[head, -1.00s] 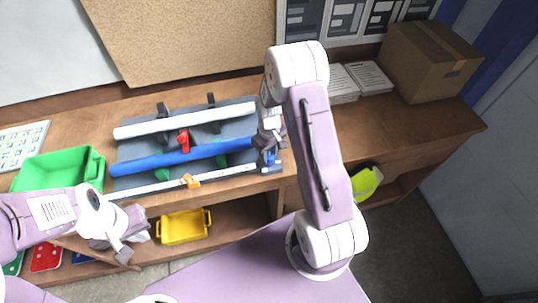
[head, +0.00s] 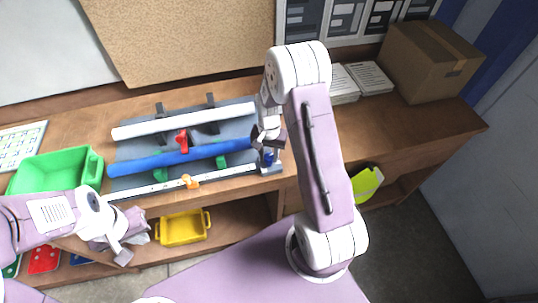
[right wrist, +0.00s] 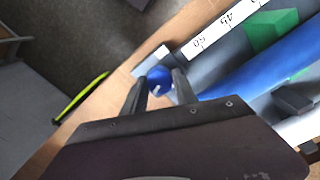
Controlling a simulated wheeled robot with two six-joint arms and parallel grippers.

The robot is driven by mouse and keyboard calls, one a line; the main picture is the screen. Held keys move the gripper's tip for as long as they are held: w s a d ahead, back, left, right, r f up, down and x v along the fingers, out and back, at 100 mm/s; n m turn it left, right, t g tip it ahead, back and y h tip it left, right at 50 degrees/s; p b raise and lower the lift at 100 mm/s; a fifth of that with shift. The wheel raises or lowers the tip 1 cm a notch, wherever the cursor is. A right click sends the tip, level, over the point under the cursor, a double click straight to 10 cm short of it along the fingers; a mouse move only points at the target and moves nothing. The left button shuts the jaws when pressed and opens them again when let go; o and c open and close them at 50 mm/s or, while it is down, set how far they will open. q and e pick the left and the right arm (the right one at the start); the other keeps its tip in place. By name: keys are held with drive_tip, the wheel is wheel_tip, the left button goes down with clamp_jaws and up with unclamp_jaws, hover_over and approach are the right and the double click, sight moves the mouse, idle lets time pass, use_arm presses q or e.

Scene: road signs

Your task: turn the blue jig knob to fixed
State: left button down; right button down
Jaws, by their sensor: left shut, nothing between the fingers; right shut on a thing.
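The blue jig knob (head: 268,158) sits at the right end of the jig, by the end of the white ruler strip. It also shows in the right wrist view (right wrist: 160,78), with a small white mark on its face. My right gripper (right wrist: 160,88) is shut on the knob, one finger on each side. In the head view my right gripper (head: 268,149) covers part of the knob. No "fixed" label is readable. My left gripper (head: 123,256) is shut and empty, low at the left in front of the bench.
The jig holds a white tube (head: 185,120), a blue tube (head: 180,158), a red clamp (head: 183,141) and an orange slider (head: 189,182) on the ruler. A green bin (head: 55,172) stands left, a yellow bin (head: 183,228) on the shelf below.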

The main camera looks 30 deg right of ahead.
sight(269, 156)
drive_tip(key=shift+m, duration=1.9)
drive_tip(key=c, duration=1)
unclamp_jaws()
drive_tip(key=shift+o, duration=0.2)
wheel_tip(269, 156, up, 9)
drive_tip(key=shift+r+b, duration=0.1)
drive_tip(key=shift+b, duration=1.15)
